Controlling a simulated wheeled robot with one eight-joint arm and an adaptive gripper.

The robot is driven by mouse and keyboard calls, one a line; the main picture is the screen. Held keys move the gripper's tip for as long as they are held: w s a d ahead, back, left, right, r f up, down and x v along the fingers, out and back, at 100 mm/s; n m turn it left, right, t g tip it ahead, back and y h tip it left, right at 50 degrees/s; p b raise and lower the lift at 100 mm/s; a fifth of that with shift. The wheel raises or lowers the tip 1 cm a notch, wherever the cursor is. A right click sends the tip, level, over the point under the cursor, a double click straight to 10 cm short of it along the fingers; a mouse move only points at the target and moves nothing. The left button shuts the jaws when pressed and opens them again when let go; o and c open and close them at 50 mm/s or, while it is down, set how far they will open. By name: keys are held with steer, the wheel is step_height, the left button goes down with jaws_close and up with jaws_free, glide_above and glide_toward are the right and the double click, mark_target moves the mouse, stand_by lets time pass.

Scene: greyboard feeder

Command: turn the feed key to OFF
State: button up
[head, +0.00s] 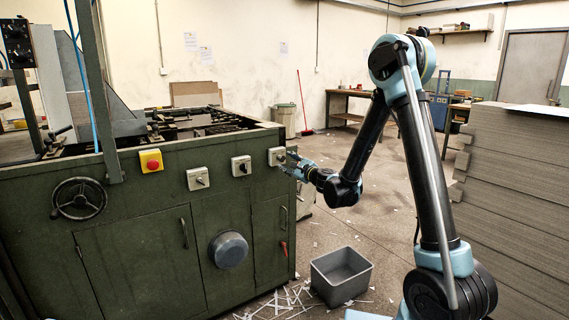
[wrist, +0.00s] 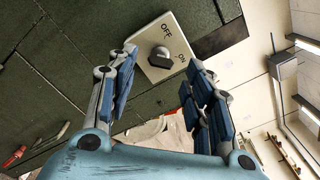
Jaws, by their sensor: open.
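In the wrist view a dark key knob (wrist: 159,57) sits on a pale switch plate (wrist: 194,39) marked OFF and ON. I cannot tell for certain which mark the key points to. No feed label is legible. In the head view this plate (head: 277,152) appears to be the rightmost of three on the green machine front, partly hidden by my gripper. My gripper (wrist: 164,62) is open, its fingers to either side of the key in the picture. I cannot tell whether they touch it. In the head view my gripper (head: 291,166) is just in front of the machine's right end.
Two similar switch plates, the left one (head: 198,178) and the middle one (head: 241,166), and a red emergency button (head: 152,162) are left of my gripper. A grey bin (head: 341,275) stands on the floor among paper scraps. Stacked greyboard (head: 520,190) rises at the right.

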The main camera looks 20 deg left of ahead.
mark_target(284, 159)
steer(key=shift+x, duration=2.15)
steer(key=c, duration=1.1)
